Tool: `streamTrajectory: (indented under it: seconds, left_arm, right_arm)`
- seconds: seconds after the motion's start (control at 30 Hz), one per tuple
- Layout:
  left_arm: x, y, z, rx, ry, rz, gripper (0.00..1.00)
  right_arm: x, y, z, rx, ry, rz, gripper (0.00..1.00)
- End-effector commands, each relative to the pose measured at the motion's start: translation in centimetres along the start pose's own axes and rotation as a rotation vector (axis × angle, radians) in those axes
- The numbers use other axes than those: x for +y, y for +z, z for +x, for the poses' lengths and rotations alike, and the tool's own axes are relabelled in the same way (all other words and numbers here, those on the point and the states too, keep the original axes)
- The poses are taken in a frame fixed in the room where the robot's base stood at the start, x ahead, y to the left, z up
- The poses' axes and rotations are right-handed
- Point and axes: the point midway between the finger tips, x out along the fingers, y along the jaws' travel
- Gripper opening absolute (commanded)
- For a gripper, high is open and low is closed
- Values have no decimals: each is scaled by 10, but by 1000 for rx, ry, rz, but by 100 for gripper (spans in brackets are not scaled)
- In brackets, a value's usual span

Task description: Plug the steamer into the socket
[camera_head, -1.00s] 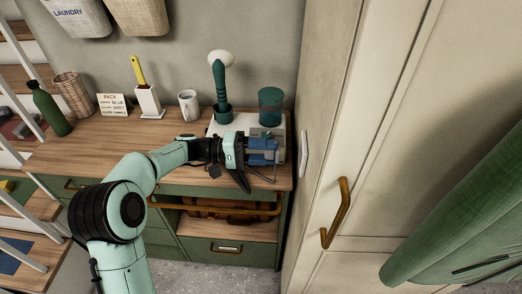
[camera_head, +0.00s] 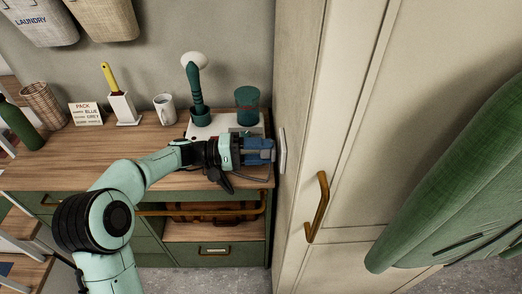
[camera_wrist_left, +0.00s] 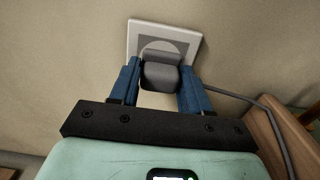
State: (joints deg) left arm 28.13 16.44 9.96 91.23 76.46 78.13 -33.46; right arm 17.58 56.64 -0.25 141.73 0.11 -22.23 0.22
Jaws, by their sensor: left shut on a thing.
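The steamer stands at the back of the counter, with a white base (camera_head: 222,130), a teal wand (camera_head: 196,88) with a white head, and a teal tank (camera_head: 247,105). My left gripper (camera_head: 268,150) is shut on the dark grey plug (camera_wrist_left: 160,75), its blue fingers on either side. The white socket (camera_head: 283,151) is on the cabinet's side. In the left wrist view the socket (camera_wrist_left: 135,38) is right in front of the plug, which hides part of its face. Whether the pins are in cannot be told. My right gripper is not in view.
A grey cord (camera_wrist_left: 245,103) runs right from the plug. A mug (camera_head: 165,109), a yellow-handled brush in a white holder (camera_head: 123,108), a sign (camera_head: 86,113) and a basket (camera_head: 43,104) stand left on the counter. A tall cabinet (camera_head: 330,110) bounds the right.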

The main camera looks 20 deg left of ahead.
Motion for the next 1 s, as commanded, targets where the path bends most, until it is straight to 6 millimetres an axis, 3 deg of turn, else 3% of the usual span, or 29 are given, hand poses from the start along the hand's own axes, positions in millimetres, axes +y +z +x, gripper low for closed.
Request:
streamTrajectory:
  seconds: [1.0]
  left_arm:
    - [0, 0, 0, 7, 1, 1, 20]
  right_arm:
    - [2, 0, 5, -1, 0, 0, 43]
